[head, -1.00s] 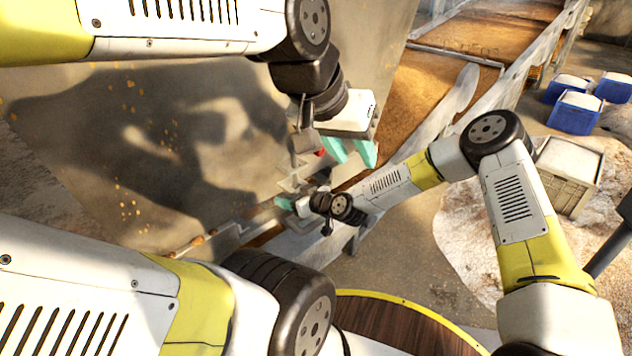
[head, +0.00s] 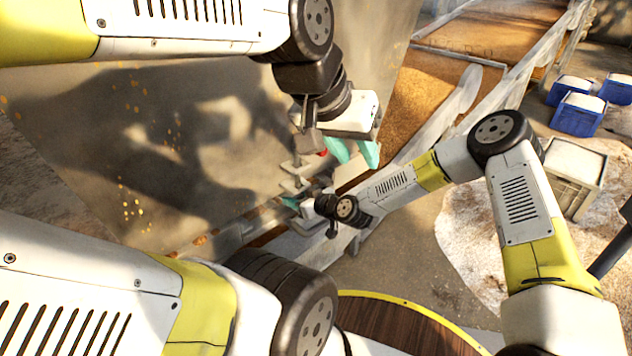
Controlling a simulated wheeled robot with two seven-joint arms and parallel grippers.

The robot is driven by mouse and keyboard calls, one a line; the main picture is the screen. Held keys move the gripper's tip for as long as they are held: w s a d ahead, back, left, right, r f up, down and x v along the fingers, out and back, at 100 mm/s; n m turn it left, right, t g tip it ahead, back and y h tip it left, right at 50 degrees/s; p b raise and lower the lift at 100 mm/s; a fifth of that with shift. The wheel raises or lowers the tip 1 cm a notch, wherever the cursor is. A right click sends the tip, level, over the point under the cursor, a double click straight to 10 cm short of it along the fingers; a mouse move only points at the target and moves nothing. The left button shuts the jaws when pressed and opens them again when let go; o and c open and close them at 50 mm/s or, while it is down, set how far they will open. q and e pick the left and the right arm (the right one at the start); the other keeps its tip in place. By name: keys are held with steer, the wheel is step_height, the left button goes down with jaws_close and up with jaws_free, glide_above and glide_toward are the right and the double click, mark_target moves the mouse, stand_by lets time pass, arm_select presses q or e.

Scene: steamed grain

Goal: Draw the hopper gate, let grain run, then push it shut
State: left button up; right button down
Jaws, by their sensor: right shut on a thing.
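The hopper (head: 80,130) is a large grey sloped metal wall filling the left and middle of the head view. Pale metal gate parts (head: 292,184) show at its lower right edge. My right gripper (head: 291,202), with teal fingertips, is at these parts and shut on the gate's handle, which is mostly hidden by the fingers and wrist. My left gripper (head: 353,153) is above and to the right of it, with its two teal fingers apart and nothing seen between them. A small red part (head: 323,152) shows just left of its fingers.
A metal trough (head: 230,236) with some brown grain runs below the gate. A large bed of grain (head: 432,92) lies behind. A grey crate (head: 573,178) and blue crates (head: 577,113) stand at the right beside pale spilled material. Open floor lies between.

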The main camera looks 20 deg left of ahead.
steer(key=s+d, duration=0.3)
steer(key=d, duration=0.4)
steer(key=shift+d+f, duration=0.2)
stand_by(1.2)
steer(key=shift+a+r, duration=0.1)
steer(key=shift+r, duration=0.05)
stand_by(5.8)
